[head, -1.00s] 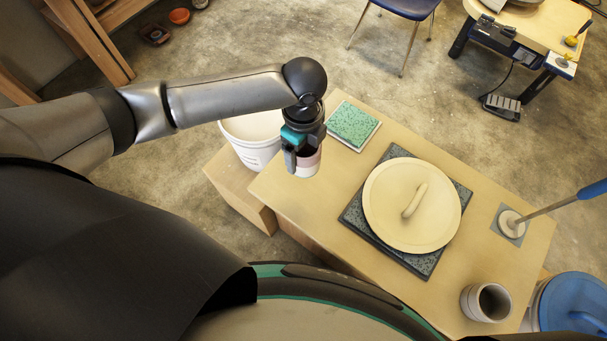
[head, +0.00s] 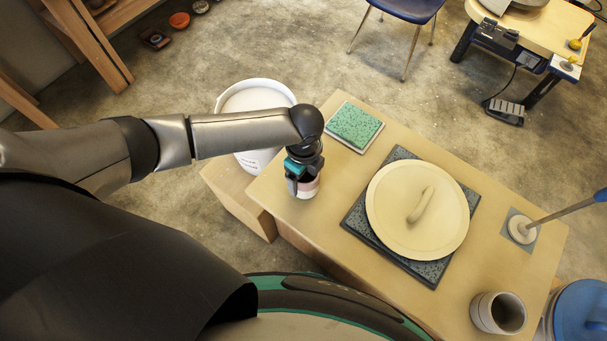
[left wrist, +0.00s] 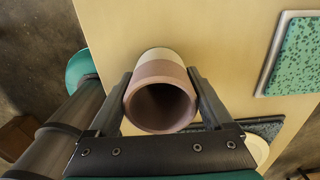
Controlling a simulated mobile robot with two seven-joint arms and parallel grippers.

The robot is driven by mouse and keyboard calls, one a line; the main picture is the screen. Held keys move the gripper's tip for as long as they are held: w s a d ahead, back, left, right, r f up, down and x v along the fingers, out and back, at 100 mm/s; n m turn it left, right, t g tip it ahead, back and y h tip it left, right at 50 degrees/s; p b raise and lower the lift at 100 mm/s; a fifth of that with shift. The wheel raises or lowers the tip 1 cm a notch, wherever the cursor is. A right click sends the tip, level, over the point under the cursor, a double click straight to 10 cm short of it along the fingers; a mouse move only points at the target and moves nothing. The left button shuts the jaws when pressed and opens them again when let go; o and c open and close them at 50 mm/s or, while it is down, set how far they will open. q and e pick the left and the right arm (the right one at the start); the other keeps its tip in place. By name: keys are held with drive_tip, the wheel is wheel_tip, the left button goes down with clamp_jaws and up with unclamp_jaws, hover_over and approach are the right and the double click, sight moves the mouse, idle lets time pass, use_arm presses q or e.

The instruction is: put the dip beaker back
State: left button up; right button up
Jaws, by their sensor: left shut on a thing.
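The dip beaker (head: 309,188) is a small cup with a pinkish-brown upper part and a pale lower part. My left gripper (head: 301,184) is shut on it over the left end of the wooden table (head: 335,219). In the left wrist view the beaker (left wrist: 160,70) sits between the two fingers, its dark open mouth facing the camera. Its base is close to the tabletop; I cannot tell whether it touches. My right gripper is not in view.
A green speckled tile (head: 355,125) lies behind the beaker. A round cream lid (head: 390,205) rests on a dark speckled slab (head: 430,272). A grey cup (head: 483,313) and a blue-handled tool (head: 560,212) stand farther right. A white bucket (head: 228,104) is behind my arm.

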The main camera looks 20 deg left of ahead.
use_arm(q)
drive_tip(key=shift+f, duration=0.15)
drive_tip(key=o, duration=1.3)
drive_tip(key=shift+o, duration=0.2)
wheel_tip(320, 180, up, 12)
drive_tip(key=p, duration=0.4)
drive_tip(key=shift+r, duration=0.25)
drive_tip(key=shift+d, duration=0.1)
